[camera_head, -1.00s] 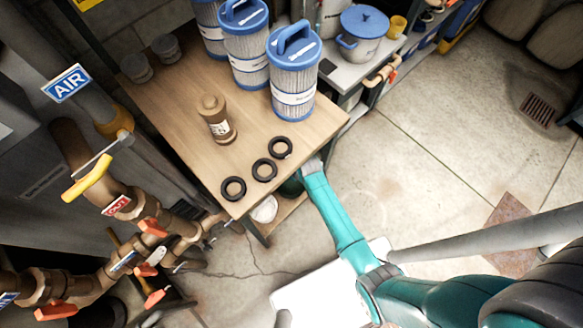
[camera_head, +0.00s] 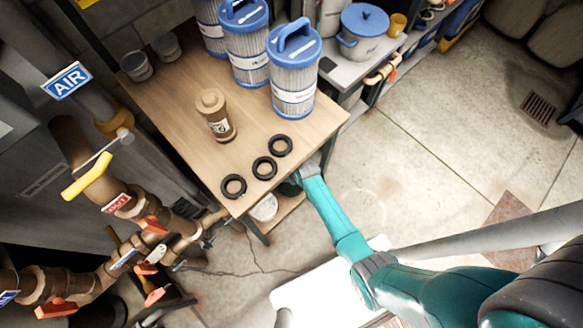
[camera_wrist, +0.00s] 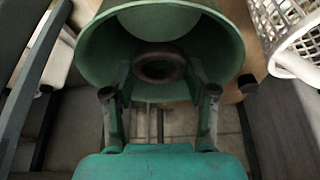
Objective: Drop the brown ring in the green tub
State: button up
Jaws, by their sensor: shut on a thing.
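The brown ring (camera_wrist: 160,80) is between the two fingertips of my gripper (camera_wrist: 160,70) in the wrist view, and the gripper is shut on it. The green tub (camera_wrist: 88,48) fills the top of the wrist view with its round opening facing the camera. The ring shows in front of the tub's opening, near its lower rim; I cannot tell how far inside it is. In the head view my arm reaches to the table's right edge, and the gripper and ring are hidden there. A small dark green patch below the table edge may be the tub.
A wooden table (camera_head: 185,135) carries three black rings (camera_head: 264,168), a brown bottle (camera_head: 215,117), blue-lidded filter cartridges (camera_head: 293,95) and grey cups (camera_head: 137,66). A white perforated basket (camera_wrist: 290,42) stands right of the tub. A white container (camera_head: 264,208) sits below the table. Valved pipes (camera_head: 100,180) stand left.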

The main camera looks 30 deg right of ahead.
jog(key=o, duration=0.9)
jog(key=shift+r, duration=0.1)
jog(key=shift+r, duration=3.45)
